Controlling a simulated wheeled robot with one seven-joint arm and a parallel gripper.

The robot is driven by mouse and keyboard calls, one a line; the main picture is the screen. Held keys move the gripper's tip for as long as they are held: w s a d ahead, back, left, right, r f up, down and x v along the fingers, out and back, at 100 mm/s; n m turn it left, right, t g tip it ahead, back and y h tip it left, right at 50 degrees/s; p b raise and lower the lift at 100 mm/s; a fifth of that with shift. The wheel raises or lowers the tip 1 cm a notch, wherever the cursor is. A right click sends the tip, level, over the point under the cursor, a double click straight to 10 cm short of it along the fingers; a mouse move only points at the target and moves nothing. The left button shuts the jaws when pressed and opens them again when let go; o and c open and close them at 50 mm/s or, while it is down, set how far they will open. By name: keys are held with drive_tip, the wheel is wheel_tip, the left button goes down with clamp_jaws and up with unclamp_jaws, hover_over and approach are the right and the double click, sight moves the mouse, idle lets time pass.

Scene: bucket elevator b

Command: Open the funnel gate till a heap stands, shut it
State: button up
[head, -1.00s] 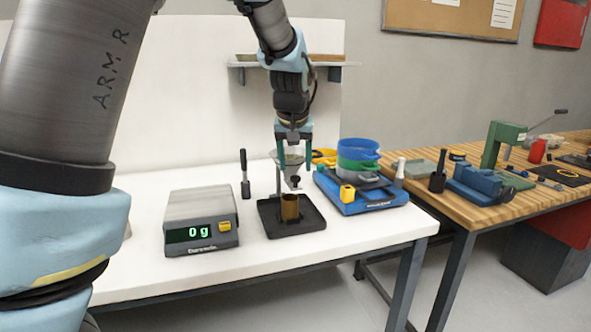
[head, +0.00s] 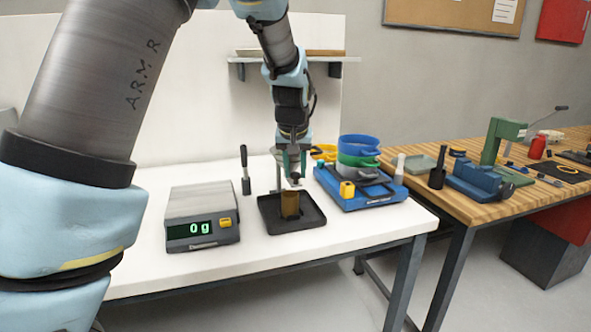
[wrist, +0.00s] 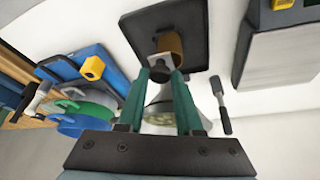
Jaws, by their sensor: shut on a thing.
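My gripper (head: 293,166) points down at the funnel stand, just above a brass cup (head: 290,205). In the wrist view, the two green fingers (wrist: 159,76) close around a dark gate piece (wrist: 156,68) at the funnel's lower end. The clear funnel (wrist: 160,110) shows between the fingers with pale grains inside; in the head view the fingers and wrist mostly hide it. The cup (wrist: 171,45) stands upright in a black tray (head: 268,212). I see no heap over its rim, and cannot tell whether the gate is open.
A blue sieve base (head: 375,194) with stacked coloured sieves (head: 358,150) is close on the right. The white table's front strip is clear.

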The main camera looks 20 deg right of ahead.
clamp_jaws()
idle(0.8)
